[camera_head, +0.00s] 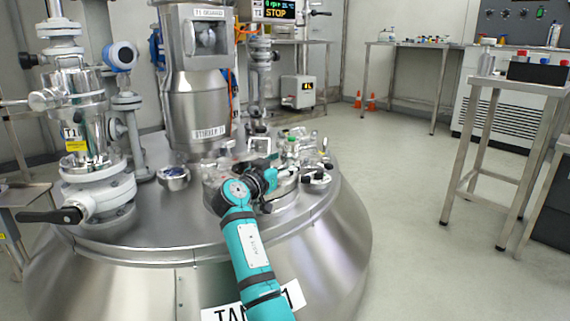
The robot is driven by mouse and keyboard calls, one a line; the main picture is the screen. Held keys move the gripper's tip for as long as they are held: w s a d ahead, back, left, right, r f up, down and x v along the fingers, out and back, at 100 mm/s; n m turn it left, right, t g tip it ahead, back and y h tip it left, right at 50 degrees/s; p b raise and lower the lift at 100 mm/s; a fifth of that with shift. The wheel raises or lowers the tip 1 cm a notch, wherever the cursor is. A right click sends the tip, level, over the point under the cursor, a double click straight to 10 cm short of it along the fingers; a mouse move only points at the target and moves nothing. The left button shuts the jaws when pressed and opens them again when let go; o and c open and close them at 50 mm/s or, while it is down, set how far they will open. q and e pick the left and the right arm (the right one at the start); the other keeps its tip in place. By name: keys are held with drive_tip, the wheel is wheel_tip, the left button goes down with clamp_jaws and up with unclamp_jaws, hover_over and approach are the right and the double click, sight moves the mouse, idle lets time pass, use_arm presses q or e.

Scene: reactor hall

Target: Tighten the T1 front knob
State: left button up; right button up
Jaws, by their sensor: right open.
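The T1 tank (330,235) is a large steel vessel with a domed top. On the dome is a round hatch (287,187) with clamp knobs around its rim. One clamp knob (318,178) shows at the hatch's right side. A small dark knob-like part (266,208) shows at the hatch's near edge, just below my gripper; I cannot tell surely that it is the front knob. My right gripper (272,166) is open, over the near left part of the hatch. The wrist hides part of the rim, and contact cannot be told. My left gripper is out of view.
A steel column (197,110) rises behind the hatch. A T1 valve assembly (88,140) with a black lever (52,216) stands at left. A display reading STOP (274,11) is at the back. A steel table (515,88) stands at right, with open floor between.

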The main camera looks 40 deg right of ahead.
drive_tip(key=v, duration=1.1)
